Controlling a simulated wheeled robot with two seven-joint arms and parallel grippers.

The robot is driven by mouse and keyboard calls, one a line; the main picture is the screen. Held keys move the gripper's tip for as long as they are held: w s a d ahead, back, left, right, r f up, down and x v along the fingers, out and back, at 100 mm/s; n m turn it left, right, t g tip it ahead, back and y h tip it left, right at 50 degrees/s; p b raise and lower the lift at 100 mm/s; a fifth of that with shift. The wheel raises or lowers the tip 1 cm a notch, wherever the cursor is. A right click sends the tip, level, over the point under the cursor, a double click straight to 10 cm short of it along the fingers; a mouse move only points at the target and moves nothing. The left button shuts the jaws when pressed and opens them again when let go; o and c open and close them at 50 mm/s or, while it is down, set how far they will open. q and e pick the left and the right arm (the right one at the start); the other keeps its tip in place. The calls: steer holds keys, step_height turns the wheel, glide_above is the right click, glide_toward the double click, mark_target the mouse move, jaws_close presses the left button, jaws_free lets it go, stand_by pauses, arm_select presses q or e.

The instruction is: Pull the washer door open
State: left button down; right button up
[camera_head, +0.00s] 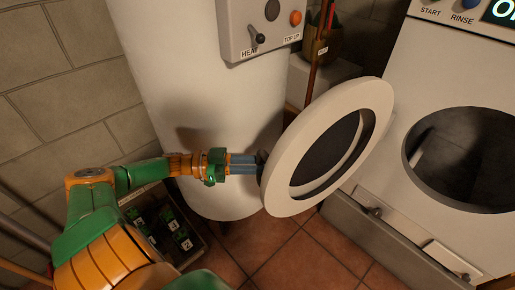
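The washer door (328,150), a white ring around a dark round window, stands swung well out to the left of the washer (450,75). The round drum opening (462,155) is exposed and dark inside. My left gripper (262,162) reaches in from the left and meets the door's left edge, where a small dark part shows. Its fingertips are partly hidden at the rim, so I cannot tell whether they are closed on the door. My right gripper is not in view.
A white cylindrical tank (190,90) with a control box (262,28) stands behind my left arm. A drawer-like plinth (395,240) lies under the washer. A dark crate (170,232) with green items sits on the floor at the left. Tiled floor (300,255) shows below the door.

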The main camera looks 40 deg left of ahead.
arm_select(q)
steer(key=shift+r, duration=0.1)
steer(key=c, duration=1.2)
jaws_free()
steer(key=o, duration=0.4)
steer(key=shift+w+d, duration=0.2)
steer(key=shift+d, duration=0.05)
steer(key=shift+o, duration=0.2)
steer(key=shift+a, duration=0.1)
steer(key=v, duration=0.7)
steer(key=shift+a, duration=0.1)
